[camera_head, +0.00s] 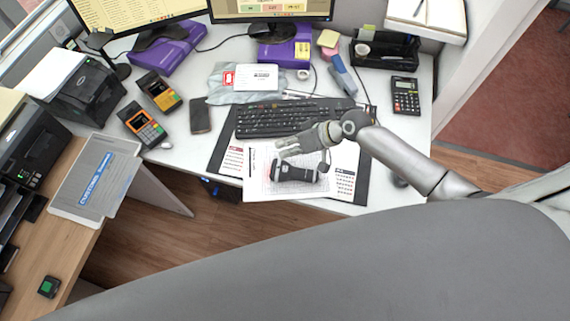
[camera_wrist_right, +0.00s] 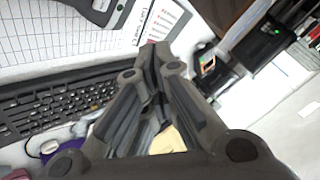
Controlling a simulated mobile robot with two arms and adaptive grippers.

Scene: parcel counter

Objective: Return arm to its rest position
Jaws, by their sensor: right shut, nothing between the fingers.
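My right arm (camera_head: 430,172) comes in from the right in the head view and reaches over the desk. My right gripper (camera_head: 279,148) is over the near edge of the keyboard (camera_head: 275,118) and the printed papers (camera_head: 255,185), with its tip pointing left. In the right wrist view the fingers (camera_wrist_right: 155,60) come together at their tips and hold nothing. The keyboard also shows at the left of the wrist view (camera_wrist_right: 60,105). My left gripper is not in view.
A calculator (camera_head: 405,95) and a black organizer (camera_head: 387,50) are at the right. Monitors stand at the back. A clear sign (camera_head: 97,178) stands at the left.

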